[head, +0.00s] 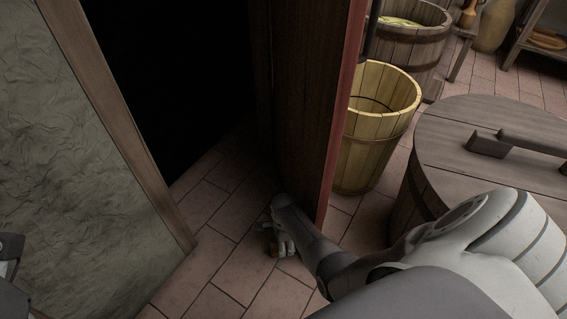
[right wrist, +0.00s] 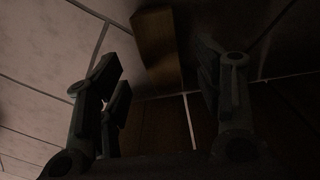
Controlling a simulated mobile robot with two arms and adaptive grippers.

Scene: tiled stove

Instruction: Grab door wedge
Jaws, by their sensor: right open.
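The door wedge (right wrist: 158,48) is a brown wooden block on the tiled floor. In the right wrist view it lies ahead of and between the fingertips of my right gripper (right wrist: 160,60), which is open, with a visible space to each finger. In the head view my right gripper (head: 279,240) is low at the floor beside the bottom of the open door, and a small brown patch of the wedge (head: 274,250) shows by the fingers. My arm and gripper hide most of it.
The dark wooden door (head: 305,100) stands open close beside my right arm, with a dark doorway (head: 185,80) to its left. A wooden bucket (head: 375,130) and a lidded barrel (head: 450,140) stand to the right. Tiled floor (head: 215,255) in front of the doorway is clear.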

